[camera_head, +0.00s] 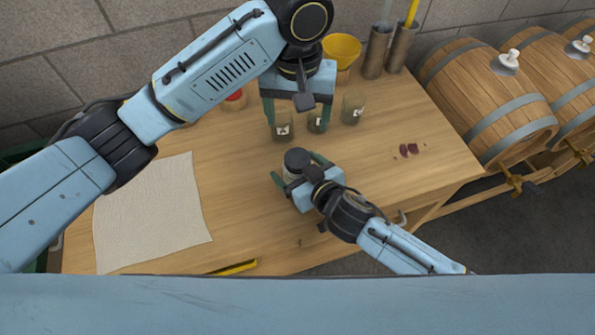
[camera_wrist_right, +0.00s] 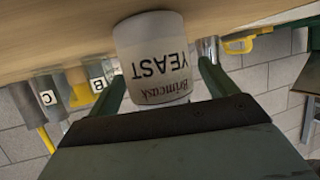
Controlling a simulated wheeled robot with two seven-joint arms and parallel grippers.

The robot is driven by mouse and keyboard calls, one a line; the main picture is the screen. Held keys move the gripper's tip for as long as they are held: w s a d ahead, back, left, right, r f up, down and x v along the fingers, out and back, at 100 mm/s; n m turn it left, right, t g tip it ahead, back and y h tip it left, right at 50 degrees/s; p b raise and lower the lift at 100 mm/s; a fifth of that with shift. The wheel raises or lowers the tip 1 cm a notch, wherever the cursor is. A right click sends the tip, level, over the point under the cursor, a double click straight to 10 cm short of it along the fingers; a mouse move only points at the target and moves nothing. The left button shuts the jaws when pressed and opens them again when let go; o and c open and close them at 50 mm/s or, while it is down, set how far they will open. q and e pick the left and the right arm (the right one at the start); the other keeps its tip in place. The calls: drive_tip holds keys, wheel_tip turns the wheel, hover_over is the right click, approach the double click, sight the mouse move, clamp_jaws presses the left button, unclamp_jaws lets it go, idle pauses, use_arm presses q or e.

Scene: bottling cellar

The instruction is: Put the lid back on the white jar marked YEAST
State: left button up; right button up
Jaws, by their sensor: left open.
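The white jar (camera_head: 290,174) stands on the wooden table between the fingers of my right gripper (camera_head: 298,170). My left gripper (camera_head: 298,113) is open and empty, above the table near the glass jars. I see no separate lid lying elsewhere.
Several small labelled glass jars (camera_head: 353,110) stand behind the white jar. A cloth (camera_head: 150,212) lies left; dark red bits (camera_head: 409,150) lie right. Barrels (camera_head: 490,95) stand beyond the table.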

drive_tip(key=p+v, duration=0.1)
drive_tip(key=v, duration=1.2)
drive_tip(key=shift+s+d, duration=0.15)
drive_tip(key=shift+s, duration=0.05)
